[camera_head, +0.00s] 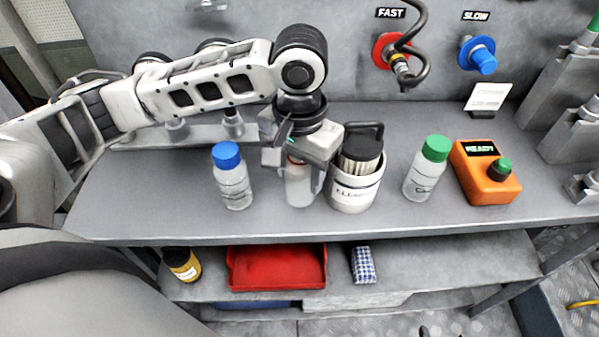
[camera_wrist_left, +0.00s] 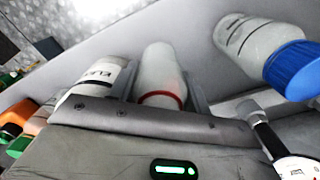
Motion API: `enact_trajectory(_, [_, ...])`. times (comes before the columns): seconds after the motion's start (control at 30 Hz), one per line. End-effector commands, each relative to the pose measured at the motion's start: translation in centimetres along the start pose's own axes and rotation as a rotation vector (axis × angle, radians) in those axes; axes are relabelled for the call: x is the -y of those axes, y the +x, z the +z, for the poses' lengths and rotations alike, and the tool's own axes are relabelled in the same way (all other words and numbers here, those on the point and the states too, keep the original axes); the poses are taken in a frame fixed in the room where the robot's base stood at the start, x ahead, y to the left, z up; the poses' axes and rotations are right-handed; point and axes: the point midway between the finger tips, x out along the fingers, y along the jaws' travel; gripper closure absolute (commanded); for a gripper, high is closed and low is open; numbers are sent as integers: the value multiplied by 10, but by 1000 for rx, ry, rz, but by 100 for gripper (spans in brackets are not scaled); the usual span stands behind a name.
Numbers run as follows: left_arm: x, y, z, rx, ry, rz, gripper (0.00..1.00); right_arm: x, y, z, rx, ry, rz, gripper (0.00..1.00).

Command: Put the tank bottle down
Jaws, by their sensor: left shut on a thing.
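The tank bottle (camera_head: 299,192) is a pale, translucent bottle, upright at the bench's middle. My left gripper (camera_head: 303,177) comes down from above and is shut on it, hiding its top. In the left wrist view the bottle (camera_wrist_left: 158,68) with its red ring sits between the two fingers (camera_wrist_left: 158,85). Its base is at or very near the bench top (camera_head: 130,210); I cannot tell whether it touches. My right gripper is not in view.
A blue-capped bottle (camera_head: 232,177) stands left of the held bottle. A white canister (camera_head: 355,190) is close on its right, then a green-capped bottle (camera_head: 426,170) and an orange box (camera_head: 484,175) reading READY. A red tray (camera_head: 277,268) lies on the lower shelf.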

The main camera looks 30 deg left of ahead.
Motion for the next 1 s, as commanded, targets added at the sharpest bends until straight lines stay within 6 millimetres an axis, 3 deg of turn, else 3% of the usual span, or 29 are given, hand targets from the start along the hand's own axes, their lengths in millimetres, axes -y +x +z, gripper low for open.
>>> enact_trajectory(0.1, [0,10,0,-1,-1,-1,76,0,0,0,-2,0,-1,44])
enact_trajectory(0.43, [0,12,0,-1,-1,1,76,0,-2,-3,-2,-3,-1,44])
enact_trajectory(0.47, [0,13,0,-2,-1,1,50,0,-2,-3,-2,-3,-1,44])
enact_trajectory(0.53, [0,13,0,-2,-1,1,31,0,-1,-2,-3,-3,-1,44])
enact_trajectory(0.87, [0,11,0,-3,-1,1,31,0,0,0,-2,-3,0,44])
enact_trajectory(1.0, [0,-6,-1,-6,-1,2,31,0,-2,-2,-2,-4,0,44])
